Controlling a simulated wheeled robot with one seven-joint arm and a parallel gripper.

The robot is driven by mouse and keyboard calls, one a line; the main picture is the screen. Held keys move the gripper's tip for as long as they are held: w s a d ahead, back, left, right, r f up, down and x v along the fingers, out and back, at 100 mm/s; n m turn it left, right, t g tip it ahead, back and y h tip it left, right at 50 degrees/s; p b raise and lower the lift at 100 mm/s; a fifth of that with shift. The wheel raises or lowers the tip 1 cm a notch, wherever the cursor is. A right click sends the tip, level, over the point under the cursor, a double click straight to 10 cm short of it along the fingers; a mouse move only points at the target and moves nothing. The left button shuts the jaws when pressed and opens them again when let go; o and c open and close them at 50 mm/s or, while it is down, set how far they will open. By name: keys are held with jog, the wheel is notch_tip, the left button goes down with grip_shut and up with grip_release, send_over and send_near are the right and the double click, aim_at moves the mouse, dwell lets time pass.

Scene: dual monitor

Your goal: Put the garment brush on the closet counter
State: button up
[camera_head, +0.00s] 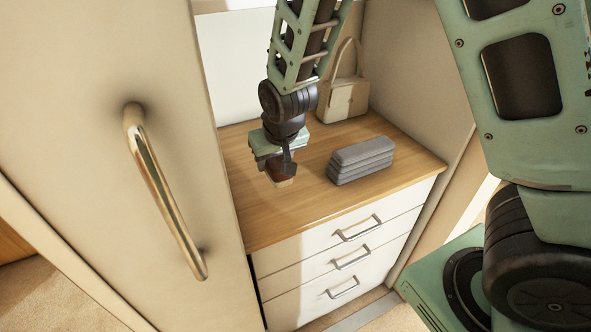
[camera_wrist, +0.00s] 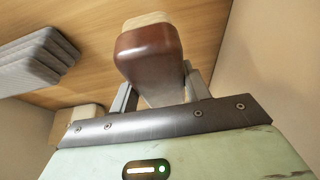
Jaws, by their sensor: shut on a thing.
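The garment brush (camera_head: 281,181) has a brown body and shows small below my gripper in the head view. In the wrist view the brush (camera_wrist: 148,52) has a glossy red-brown back and a pale end. My gripper (camera_head: 277,166) points down over the left part of the closet counter (camera_head: 290,217), a wooden top above white drawers. It is shut on the brush, with a finger on each side in the wrist view (camera_wrist: 160,90). The brush is over or at the counter top; I cannot tell if it touches.
A stack of folded grey cloth (camera_head: 360,160) lies on the counter to the right of my gripper. A beige handbag (camera_head: 344,100) stands at the back. A cream door with a brass handle (camera_head: 165,190) is at the left. The counter's front left is clear.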

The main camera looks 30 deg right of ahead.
jog(key=shift+f, duration=3.9)
jog(key=shift+f, duration=0.1)
jog(key=shift+f, duration=0.15)
jog(key=o, duration=0.9)
